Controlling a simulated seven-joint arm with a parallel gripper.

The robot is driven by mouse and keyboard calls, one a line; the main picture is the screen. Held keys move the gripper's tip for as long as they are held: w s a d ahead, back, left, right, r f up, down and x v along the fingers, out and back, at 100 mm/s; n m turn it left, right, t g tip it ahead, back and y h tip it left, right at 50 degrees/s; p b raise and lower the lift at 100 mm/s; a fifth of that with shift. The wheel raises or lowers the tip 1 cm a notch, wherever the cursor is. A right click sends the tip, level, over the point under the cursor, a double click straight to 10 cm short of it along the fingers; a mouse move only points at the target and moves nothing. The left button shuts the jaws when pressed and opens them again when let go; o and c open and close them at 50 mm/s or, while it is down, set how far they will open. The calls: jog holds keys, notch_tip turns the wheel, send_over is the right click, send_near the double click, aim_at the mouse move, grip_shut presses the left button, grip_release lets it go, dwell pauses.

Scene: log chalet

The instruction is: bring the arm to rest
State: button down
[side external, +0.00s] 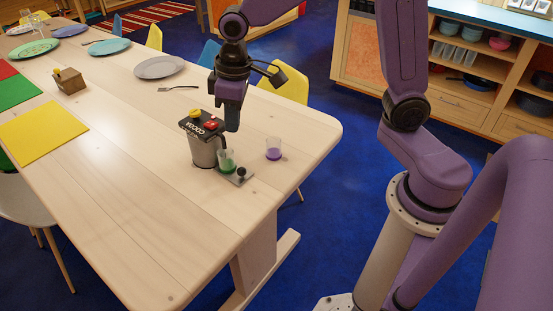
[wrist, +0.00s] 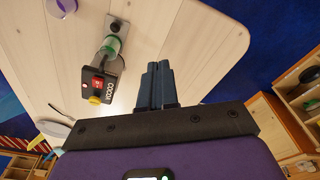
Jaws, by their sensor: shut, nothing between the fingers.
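My gripper (side external: 232,124) points down over the wooden table (side external: 120,200), close to the right of a metal canister as seen in the side view. In the wrist view its dark fingers (wrist: 158,68) are together with nothing between them. The metal canister (side external: 203,153) has a black top marked COCOA, with a red and a yellow piece on it. The black top also shows in the wrist view (wrist: 108,86), to the left of the fingers. I cannot tell the exact height of the fingertips above the table.
A green cup (side external: 227,160) stands by the canister at a small grey plate with a black knob (side external: 241,172). A purple cup (side external: 273,149) stands to the right, near the table edge. A grey plate (side external: 159,67) and a fork (side external: 178,88) lie farther back. The near tabletop is clear.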

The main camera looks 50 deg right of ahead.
jog(key=s+d+n, duration=0.3)
jog(key=s, duration=0.9)
jog(key=s+d+n+g, duration=0.1)
jog(key=s+d+n, duration=0.2)
jog(key=s, duration=0.8)
jog(key=shift+s+d+f, duration=0.3)
jog(key=shift+s+d, duration=0.1)
jog(key=shift+d, duration=0.35)
